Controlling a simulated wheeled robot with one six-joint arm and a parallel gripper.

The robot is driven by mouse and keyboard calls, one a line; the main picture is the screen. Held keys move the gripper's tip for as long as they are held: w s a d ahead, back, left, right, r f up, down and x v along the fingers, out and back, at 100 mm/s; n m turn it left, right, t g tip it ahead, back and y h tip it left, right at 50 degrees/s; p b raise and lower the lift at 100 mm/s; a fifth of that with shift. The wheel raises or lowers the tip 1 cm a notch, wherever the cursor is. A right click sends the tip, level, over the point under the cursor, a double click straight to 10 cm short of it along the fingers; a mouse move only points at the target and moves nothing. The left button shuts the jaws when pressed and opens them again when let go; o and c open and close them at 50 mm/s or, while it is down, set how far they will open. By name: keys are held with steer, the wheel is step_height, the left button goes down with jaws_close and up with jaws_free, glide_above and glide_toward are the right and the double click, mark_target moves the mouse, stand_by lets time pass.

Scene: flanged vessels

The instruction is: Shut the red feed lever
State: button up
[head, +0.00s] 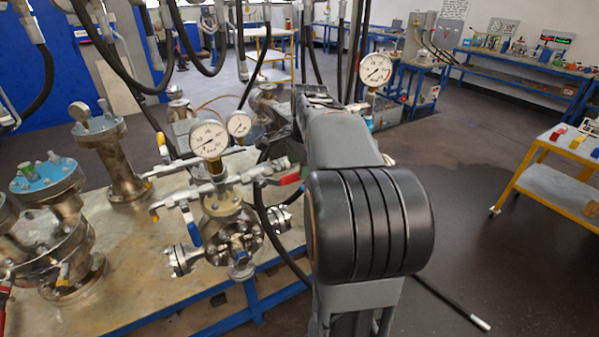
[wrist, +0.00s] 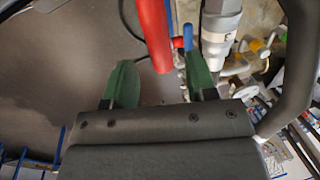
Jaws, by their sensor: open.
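The red feed lever (head: 290,179) sticks out to the right from the metal valve piping under the pressure gauges in the head view. The red lever (wrist: 155,35) also shows in the wrist view, coming down from the top edge. My gripper (wrist: 162,80) is open, with a green finger on each side. The lever's end lies between the fingers in the picture, apart from the left finger and nearer the right one. I cannot tell its depth relative to the fingertips. In the head view my arm hides most of the gripper.
A blue handle (head: 192,228) hangs on the flanged vessel (head: 233,235) below the lever. Gauges (head: 209,138) stand above it. A black hose (head: 268,215) loops close by. A metal fitting (wrist: 221,30) is right of the lever in the wrist view. Floor at right is mostly clear.

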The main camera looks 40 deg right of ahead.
steer(key=shift+w+f, duration=0.2)
steer(key=shift+f, duration=0.65)
steer(key=shift+w+f, duration=0.15)
steer(key=shift+f, duration=0.65)
jaws_close()
